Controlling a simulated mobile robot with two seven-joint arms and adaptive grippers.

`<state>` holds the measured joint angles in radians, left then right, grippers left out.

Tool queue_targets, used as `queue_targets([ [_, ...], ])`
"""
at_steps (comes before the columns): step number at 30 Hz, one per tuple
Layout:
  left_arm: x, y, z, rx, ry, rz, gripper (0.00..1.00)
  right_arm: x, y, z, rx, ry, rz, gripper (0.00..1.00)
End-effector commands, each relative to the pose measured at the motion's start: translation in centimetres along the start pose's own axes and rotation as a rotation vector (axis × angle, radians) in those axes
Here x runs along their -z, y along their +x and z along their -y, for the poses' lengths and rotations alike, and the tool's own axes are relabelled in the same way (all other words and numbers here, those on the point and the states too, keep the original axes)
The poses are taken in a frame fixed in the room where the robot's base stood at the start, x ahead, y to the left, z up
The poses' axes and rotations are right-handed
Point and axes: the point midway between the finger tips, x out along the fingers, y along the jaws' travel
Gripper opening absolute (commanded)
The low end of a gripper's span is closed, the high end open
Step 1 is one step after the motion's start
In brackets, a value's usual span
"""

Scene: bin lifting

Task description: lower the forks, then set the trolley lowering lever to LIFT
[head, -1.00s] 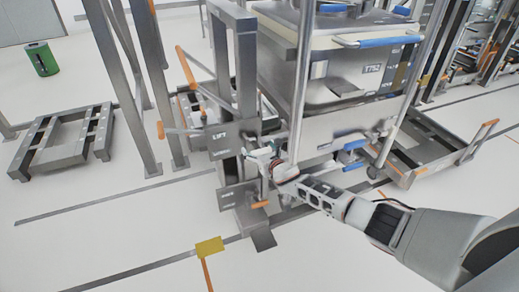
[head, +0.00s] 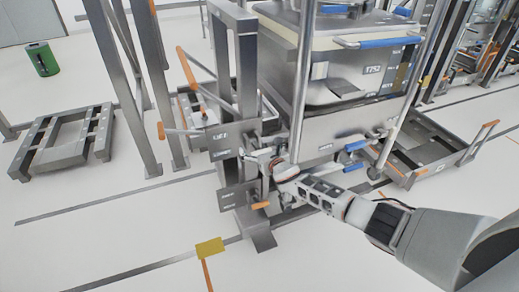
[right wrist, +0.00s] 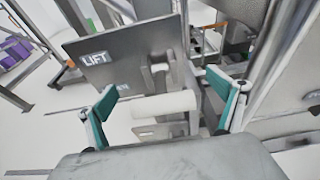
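The trolley's steel mast (head: 246,75) stands at centre in the head view. A grey plate marked LIFT (head: 219,140) is on it, with an orange-tipped lever (head: 160,130) reaching out to the left. The LIFT plate also shows in the right wrist view (right wrist: 115,50). My right gripper (head: 256,162) is at the mast, just below and right of that plate. In the right wrist view its teal fingers (right wrist: 168,108) are wide apart, with a pale cylindrical handle (right wrist: 165,106) between them and gaps on both sides. The forks cannot be made out clearly. My left gripper is out of view.
A large steel bin (head: 335,75) with blue handles stands right behind the mast. A lower plate with an orange handle (head: 260,205) and a foot plate (head: 258,238) are below my gripper.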

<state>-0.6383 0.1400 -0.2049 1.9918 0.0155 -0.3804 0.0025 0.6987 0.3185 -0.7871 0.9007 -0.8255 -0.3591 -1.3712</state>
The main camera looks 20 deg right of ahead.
Motion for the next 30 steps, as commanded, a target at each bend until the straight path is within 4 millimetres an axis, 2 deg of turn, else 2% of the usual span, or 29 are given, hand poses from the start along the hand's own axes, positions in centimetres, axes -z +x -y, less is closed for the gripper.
queue_targets([
  [9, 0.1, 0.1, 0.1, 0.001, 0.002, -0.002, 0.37, 0.6, -0.2, -0.1, -0.002, 0.0, -0.007, 0.94],
  [14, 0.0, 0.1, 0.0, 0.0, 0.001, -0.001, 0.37, 0.7, -1.0, 0.1, 0.0, -0.001, -0.005, 0.94],
  [20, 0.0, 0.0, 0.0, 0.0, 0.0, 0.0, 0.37, 0.7, -3.2, -0.1, -0.003, -0.001, -0.007, 0.94],
  [30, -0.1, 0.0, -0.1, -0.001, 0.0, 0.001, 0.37, 0.6, -7.9, 0.0, -0.003, -0.001, -0.006, 0.94],
])
